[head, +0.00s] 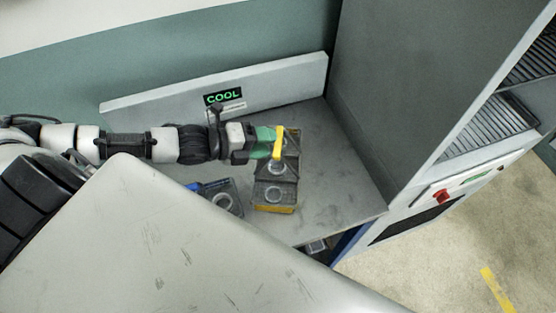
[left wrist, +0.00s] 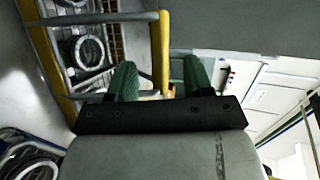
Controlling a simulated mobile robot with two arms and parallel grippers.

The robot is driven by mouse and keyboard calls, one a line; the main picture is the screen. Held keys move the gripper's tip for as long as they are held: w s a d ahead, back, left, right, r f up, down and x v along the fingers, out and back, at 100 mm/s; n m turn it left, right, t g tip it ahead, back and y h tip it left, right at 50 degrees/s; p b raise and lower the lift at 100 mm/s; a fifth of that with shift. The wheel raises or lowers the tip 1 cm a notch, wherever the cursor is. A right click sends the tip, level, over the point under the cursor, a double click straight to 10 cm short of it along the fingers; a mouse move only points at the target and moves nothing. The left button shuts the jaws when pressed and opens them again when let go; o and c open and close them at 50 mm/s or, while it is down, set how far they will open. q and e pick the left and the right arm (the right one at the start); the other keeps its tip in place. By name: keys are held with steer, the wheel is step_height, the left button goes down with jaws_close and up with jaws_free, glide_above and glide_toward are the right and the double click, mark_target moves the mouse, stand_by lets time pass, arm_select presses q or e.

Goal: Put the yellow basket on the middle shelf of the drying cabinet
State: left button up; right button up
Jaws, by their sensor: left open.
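The yellow basket (head: 274,208) sits on the grey bench and holds several ring-shaped parts. Its yellow upright handle (head: 279,142) stands at the green fingertips of my left gripper (head: 268,143). In the left wrist view the yellow basket (left wrist: 165,45) has its yellow bar between the two green fingers of my left gripper (left wrist: 160,80), which are apart. The gripper is open around the bar. My right gripper is not in view.
A blue-handled basket (head: 212,188) with a ring stands left of the yellow one; it also shows in the left wrist view (left wrist: 28,155). A low back panel bears a COOL sign (head: 222,97). The cabinet's side wall bounds the bench. A red knob (head: 440,197) sits on its front.

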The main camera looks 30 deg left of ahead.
mark_target(280, 140)
arm_select(q)
steer(key=x, duration=0.4)
steer(key=shift+w+d+p, duration=0.1)
steer(key=shift+w+p, duration=0.1)
steer(key=shift+p, duration=0.15)
steer(key=shift+s, duration=0.1)
jaws_close()
steer(key=shift+s+f, duration=0.2)
steer(key=shift+f, duration=0.1)
stand_by(0.6)
steer(key=shift+r, duration=0.1)
